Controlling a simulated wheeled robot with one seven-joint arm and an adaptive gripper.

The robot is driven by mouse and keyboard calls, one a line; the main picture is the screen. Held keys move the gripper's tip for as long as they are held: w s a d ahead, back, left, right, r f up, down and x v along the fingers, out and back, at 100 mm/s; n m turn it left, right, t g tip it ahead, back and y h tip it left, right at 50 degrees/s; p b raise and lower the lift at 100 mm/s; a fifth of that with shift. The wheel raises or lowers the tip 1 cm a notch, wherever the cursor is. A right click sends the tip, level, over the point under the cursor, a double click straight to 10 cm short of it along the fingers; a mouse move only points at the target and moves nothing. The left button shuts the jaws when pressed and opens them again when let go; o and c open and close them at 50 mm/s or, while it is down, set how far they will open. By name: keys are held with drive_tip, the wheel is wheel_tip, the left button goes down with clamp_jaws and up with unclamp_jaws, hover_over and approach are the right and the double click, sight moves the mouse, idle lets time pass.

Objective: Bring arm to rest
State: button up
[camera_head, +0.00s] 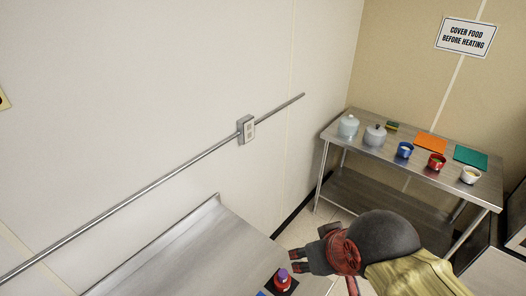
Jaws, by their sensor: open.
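My arm enters from the bottom right. My gripper (299,261), dark with a reddish band behind it, points left above the right end of the near steel counter (190,262). It is open. A small red item with a purple top (283,276) shows just beyond the fingertips, over a dark and blue patch on the counter. I cannot tell whether the fingertips touch it. I see nothing held between the fingers.
A steel table (330,133) at the back right carries a pale lidded jar (348,126), a grey pot (375,135), blue (404,150), red (436,162) and white (470,175) bowls, orange (430,145) and green (470,157) mats, and a sponge (392,126). A wall rail (150,187) runs left.

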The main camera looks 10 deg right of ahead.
wheel_tip(320, 180, down, 13)
drive_tip(key=b, duration=1.2)
